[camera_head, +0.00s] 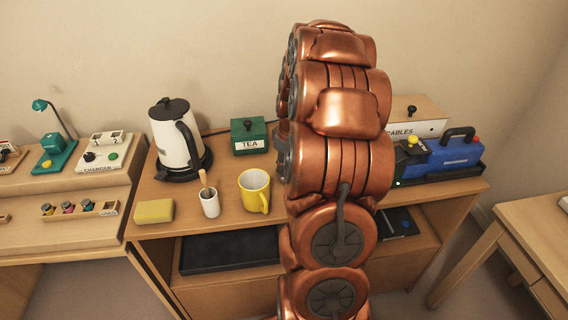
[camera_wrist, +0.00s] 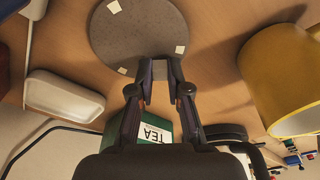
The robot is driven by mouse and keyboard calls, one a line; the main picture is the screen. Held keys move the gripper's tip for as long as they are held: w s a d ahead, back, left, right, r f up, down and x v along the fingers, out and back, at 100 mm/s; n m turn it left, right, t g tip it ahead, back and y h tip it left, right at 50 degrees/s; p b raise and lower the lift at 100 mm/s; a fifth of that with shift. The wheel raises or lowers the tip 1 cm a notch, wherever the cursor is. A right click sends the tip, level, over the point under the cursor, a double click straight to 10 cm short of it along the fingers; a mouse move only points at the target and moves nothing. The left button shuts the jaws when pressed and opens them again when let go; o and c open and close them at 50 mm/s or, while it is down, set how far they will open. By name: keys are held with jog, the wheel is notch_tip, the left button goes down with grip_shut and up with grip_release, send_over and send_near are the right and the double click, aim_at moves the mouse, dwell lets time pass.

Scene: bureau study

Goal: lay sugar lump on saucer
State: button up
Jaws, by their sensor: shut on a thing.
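A round grey saucer (camera_wrist: 140,30) lies on the wooden top in the wrist view, just beyond my fingertips. In the head view my arm hides the gripper and the saucer.
A yellow mug (camera_wrist: 285,80) stands right of the saucer, a white dish (camera_wrist: 62,97) left. A green tea box (camera_head: 249,136) stands at the back. A kettle (camera_head: 176,135), a white cup (camera_head: 210,204) and a sponge (camera_head: 153,211) are at left; a blue toolbox (camera_head: 452,157) is at right.

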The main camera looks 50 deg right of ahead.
jog(key=shift+f, duration=0.35)
jog(key=o, duration=0.6)
jog(key=shift+o, duration=0.2)
